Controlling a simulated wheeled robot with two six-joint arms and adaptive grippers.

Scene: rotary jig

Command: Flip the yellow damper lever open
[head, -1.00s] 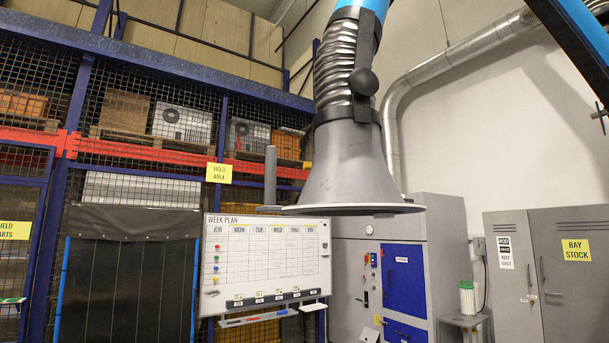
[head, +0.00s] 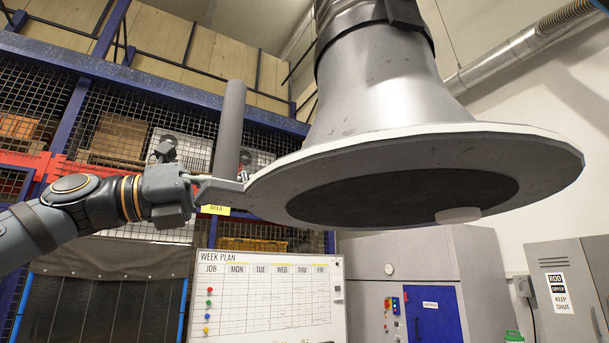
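No yellow lever shows in the head view. A large grey extraction hood (head: 380,90) hangs close in front of me, with its wide flange and dark round opening (head: 400,200) tilted toward me. A bracket (head: 228,190) sticks out from the left of its flange and carries an upright grey cylindrical handle (head: 232,130). My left gripper (head: 198,181) is at the outer end of this bracket, below the handle. Its fingers are small and partly hidden, so I cannot tell whether they grip the bracket. My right gripper is out of view.
A pale block (head: 458,215) shows at the near right edge of the dark opening. Behind are a mesh storage rack (head: 40,105), a week-plan whiteboard (head: 270,300), a grey machine with a blue door (head: 432,322) and a grey locker (head: 570,255). A duct (head: 520,50) runs upper right.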

